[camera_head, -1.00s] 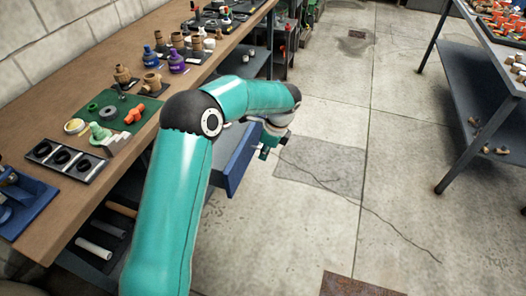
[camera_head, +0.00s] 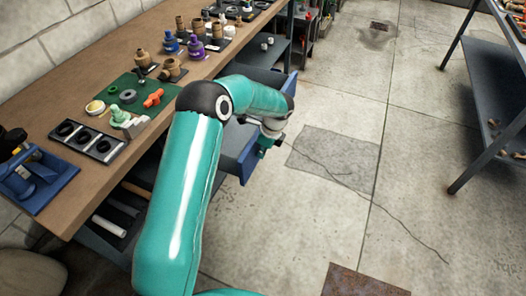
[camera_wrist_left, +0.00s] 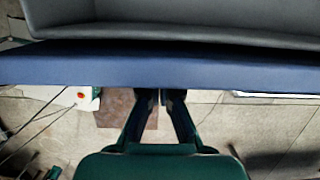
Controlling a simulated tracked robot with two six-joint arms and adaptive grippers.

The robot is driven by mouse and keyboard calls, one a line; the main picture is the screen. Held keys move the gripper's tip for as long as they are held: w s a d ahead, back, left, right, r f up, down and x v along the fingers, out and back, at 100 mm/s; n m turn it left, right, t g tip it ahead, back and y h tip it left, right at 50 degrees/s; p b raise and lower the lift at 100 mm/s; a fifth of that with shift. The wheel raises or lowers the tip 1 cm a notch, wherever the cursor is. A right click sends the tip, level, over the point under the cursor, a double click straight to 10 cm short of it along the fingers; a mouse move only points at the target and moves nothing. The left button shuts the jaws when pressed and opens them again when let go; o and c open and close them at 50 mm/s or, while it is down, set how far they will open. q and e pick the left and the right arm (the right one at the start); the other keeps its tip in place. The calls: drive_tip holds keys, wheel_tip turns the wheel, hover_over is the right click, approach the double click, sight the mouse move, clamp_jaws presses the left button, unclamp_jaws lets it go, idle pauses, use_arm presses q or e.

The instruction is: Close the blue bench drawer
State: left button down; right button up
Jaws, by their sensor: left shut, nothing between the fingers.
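The blue bench drawer (camera_head: 246,164) is pulled out from under the wooden bench, and its grey inside partly shows past my left arm. My left gripper (camera_head: 268,143) is at the drawer's outer front face, with my arm reaching across the drawer. In the left wrist view the drawer's blue front (camera_wrist_left: 160,68) runs across the picture, with the grey inside beyond it. The shut, empty fingers (camera_wrist_left: 160,93) end at its lower edge in the picture; I cannot tell if they touch it. My right gripper is not in view.
The wooden bench (camera_head: 65,175) carries a green mat (camera_head: 112,88), a black tray (camera_head: 88,140), a blue tray (camera_head: 45,195) and several fittings. A dark metal table (camera_head: 490,100) stands at right. The concrete floor between is clear, with a rusty plate (camera_head: 360,282) in front.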

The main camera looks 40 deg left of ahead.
use_arm(q)
drive_tip(key=s+a, duration=0.2)
drive_tip(key=a, duration=0.6)
drive_tip(key=s+a, duration=0.2)
drive_tip(key=a, duration=0.7)
drive_tip(key=s+a+p, duration=0.1)
drive_tip(key=s+a, duration=0.1)
drive_tip(key=a, duration=0.7)
drive_tip(key=shift+s, duration=0.1)
drive_tip(key=shift+d, duration=0.1)
